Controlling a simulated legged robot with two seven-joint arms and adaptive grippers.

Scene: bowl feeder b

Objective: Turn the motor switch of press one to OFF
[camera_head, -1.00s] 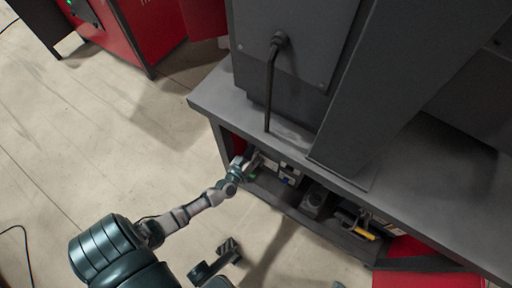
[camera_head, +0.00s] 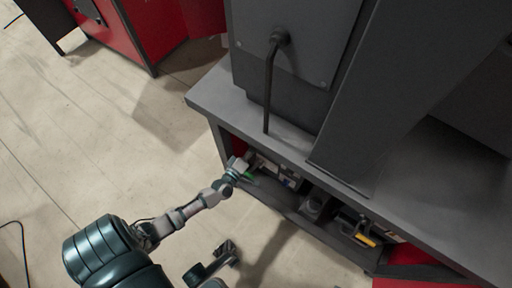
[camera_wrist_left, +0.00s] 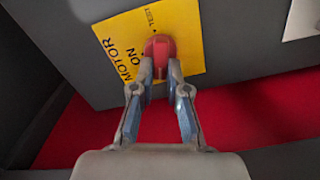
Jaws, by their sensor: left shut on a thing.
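The motor switch is a red knob (camera_wrist_left: 159,47) on a yellow label (camera_wrist_left: 112,45) in the left wrist view. The label reads MOTOR, ON and TEST; no OFF mark is visible there. My left gripper (camera_wrist_left: 160,76) is shut on the lower part of the knob, one finger at each side. In the head view my left gripper (camera_head: 246,164) reaches under the left end of the grey bench top, and the switch cannot be made out there.
The grey bench (camera_head: 215,98) carries a big dark press body (camera_head: 300,45) with a bent lever (camera_head: 270,85). Boxes and a yellow-handled tool (camera_head: 365,240) lie on the lower shelf. A red machine (camera_head: 122,30) stands at the upper left. The floor (camera_head: 120,150) is clear to the left.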

